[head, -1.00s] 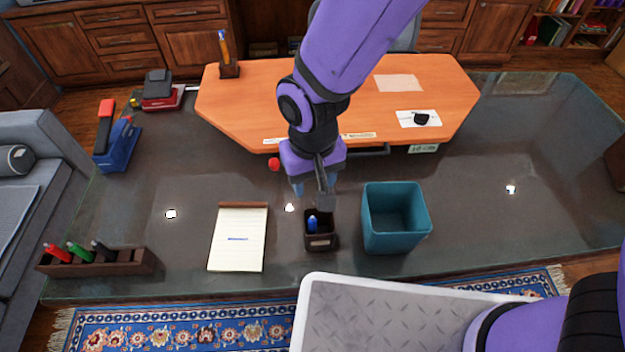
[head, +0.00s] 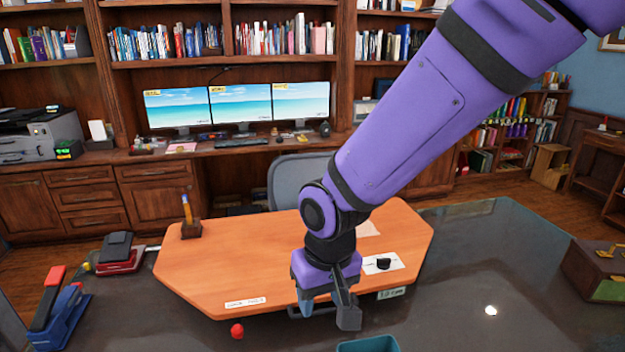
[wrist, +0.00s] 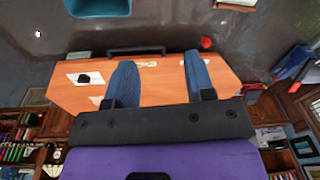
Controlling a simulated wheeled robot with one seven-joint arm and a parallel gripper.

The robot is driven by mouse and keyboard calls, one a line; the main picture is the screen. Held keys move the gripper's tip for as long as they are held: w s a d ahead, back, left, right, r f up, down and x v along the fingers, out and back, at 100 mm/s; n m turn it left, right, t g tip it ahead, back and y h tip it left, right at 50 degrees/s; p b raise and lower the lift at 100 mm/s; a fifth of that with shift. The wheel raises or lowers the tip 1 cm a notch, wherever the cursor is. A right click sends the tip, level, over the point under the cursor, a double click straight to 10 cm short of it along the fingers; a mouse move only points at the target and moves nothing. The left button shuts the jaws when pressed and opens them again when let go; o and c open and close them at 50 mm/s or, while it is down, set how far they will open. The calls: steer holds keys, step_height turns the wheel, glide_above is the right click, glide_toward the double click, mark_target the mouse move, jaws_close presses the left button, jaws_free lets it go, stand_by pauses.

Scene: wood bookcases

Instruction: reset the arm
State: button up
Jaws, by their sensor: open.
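My gripper (head: 325,308) hangs from my purple arm over the near edge of the orange board on the glass desk. In the wrist view my gripper (wrist: 158,75) shows two blue fingers spread apart with nothing between them. The orange board (head: 240,270) lies below and beyond it. A small red ball-like thing (head: 237,331) is to the left of the gripper, apart from it.
A teal bin (head: 368,345) stands at the bottom edge of the head view; it also shows in the wrist view (wrist: 98,8). A blue and red stapler-like thing (head: 60,315) and a red and black one (head: 120,255) stand left. Bookcases and three monitors (head: 240,103) are behind.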

steer(key=w+d+r+m, duration=0.1)
steer(key=w+d+r, duration=0.1)
steer(key=d+r, duration=0.6)
steer(key=s+d+r+m+t, duration=0.1)
steer(key=s+d+r, duration=0.2)
steer(key=d, duration=0.4)
steer(key=s+d+r+m+t, duration=0.1)
steer(key=s+d+r+t, duration=0.1)
steer(key=s+d+r, duration=0.2)
steer(key=s+d+r+m+t+h, duration=0.1)
steer(key=s+d+r, duration=0.3)
steer(key=d, duration=0.6)
steer(key=shift+r+m, duration=0.15)
steer(key=shift+m, duration=0.25)
